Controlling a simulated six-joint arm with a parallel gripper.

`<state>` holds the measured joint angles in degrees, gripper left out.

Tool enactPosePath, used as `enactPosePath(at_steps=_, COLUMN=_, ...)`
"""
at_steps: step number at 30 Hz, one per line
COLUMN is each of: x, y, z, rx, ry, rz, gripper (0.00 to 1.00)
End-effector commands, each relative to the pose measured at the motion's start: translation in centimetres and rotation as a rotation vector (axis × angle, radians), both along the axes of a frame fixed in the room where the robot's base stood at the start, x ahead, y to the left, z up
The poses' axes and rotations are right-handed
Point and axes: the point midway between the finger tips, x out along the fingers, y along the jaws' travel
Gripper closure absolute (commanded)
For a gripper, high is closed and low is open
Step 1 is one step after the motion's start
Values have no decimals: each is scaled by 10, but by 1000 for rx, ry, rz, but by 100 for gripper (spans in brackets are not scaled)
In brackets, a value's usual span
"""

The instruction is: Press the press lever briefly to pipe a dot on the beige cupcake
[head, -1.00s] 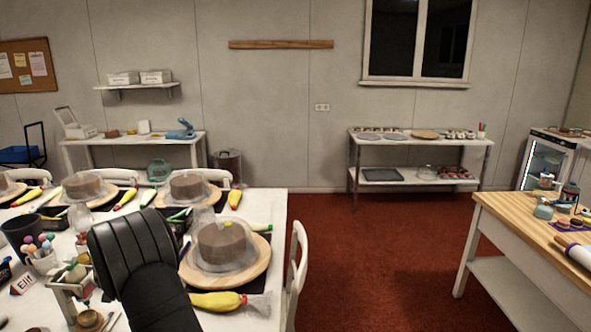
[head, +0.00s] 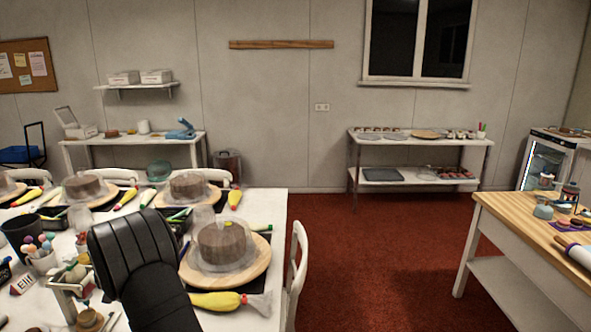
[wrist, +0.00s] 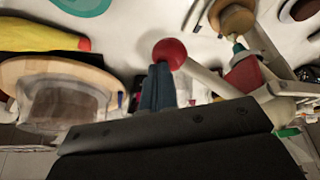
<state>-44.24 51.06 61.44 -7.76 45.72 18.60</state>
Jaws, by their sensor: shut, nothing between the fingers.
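In the wrist view my gripper (wrist: 158,86) is shut and empty. Its fingertips are right beside the red ball knob (wrist: 169,53) of the press lever; I cannot tell whether they touch it. The pale lever bar runs right from the knob to the press frame (wrist: 285,89).
A domed cake on a wooden turntable (head: 257,275) stands close to the right of my arm, with a yellow piping bag (head: 216,301) in front. Red floor (head: 345,255) lies open beyond the table.

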Motion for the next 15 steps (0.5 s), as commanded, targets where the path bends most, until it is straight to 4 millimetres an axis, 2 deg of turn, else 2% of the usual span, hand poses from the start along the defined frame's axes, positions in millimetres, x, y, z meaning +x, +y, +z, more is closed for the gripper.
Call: enactPosePath(at_steps=15, x=1, y=1, z=73, rx=4, ry=-3, rz=1, gripper=100)
